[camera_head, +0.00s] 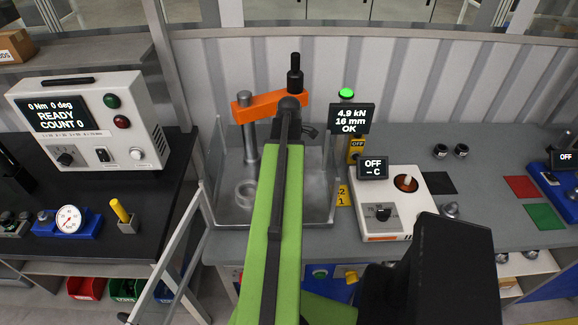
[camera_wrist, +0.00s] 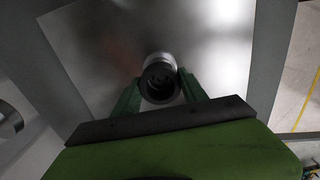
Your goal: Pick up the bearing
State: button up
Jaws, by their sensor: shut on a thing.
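In the wrist view, my gripper (camera_wrist: 160,84) has its two green fingers on either side of a dark, round, hollow piece, the bearing (camera_wrist: 160,82). The fingers are shut on it. A bright metal surface lies beyond it; whether the bearing touches that surface is unclear.
An orange press arm (camera_head: 252,104) on a grey post stands at the tray's back. A metal ring (camera_head: 246,192) sits at the tray's left. A display (camera_head: 351,119) reading "4.9 kN 16 mm OK" and a white heater unit (camera_head: 392,205) stand to the right.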

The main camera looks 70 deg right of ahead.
jog(key=r, duration=0.1)
jog(key=r+p, duration=0.1)
jog(key=s+r+p, duration=0.1)
jog(key=shift+a+r, duration=0.25)
jog(key=shift+a, duration=0.05)
jog(key=s+a+r+p, duration=0.4)
jog(key=s+r+p, duration=0.1)
jog(key=s, duration=0.4)
jog(key=shift+s+a+r+p, duration=0.3)
jog(key=shift+r+p, duration=0.1)
jog(key=shift+p, duration=0.15)
